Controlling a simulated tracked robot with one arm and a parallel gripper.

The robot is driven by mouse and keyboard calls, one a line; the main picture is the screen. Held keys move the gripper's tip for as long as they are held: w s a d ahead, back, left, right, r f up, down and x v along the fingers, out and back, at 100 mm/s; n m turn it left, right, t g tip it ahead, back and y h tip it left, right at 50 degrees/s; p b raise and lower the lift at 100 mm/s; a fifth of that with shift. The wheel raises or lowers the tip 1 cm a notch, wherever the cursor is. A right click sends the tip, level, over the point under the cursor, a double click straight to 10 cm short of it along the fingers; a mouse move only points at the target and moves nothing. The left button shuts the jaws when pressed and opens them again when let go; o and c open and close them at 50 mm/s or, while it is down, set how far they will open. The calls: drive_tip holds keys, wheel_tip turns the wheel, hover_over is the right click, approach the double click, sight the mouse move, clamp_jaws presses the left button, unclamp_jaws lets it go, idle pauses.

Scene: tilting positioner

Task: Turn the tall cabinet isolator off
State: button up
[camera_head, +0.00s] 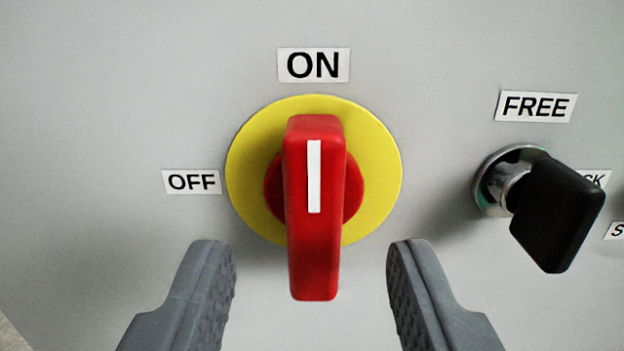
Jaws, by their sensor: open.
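The isolator has a red handle (314,240) with a white stripe, on a round yellow plate (378,170). The handle stands upright, its stripe pointing up to the ON label (314,65). The OFF label (192,182) is to the left of the plate. My gripper (311,262) is open, one grey finger on each side of the handle's lower end. Wide gaps show between the fingers and the handle. I cannot tell how far the fingertips are from the panel.
To the right, a black key handle (556,213) sticks out of a metal lock (492,185), under a FREE label (536,106). It partly hides another label. A further label is cut off at the right edge. The grey panel (110,90) is bare at upper left.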

sight(316, 225)
drive_tip(key=shift+w+d+f, duration=0.1)
drive_tip(key=shift+w, duration=1.05)
drive_tip(key=shift+w+d, duration=0.1)
drive_tip(key=shift+w, duration=1)
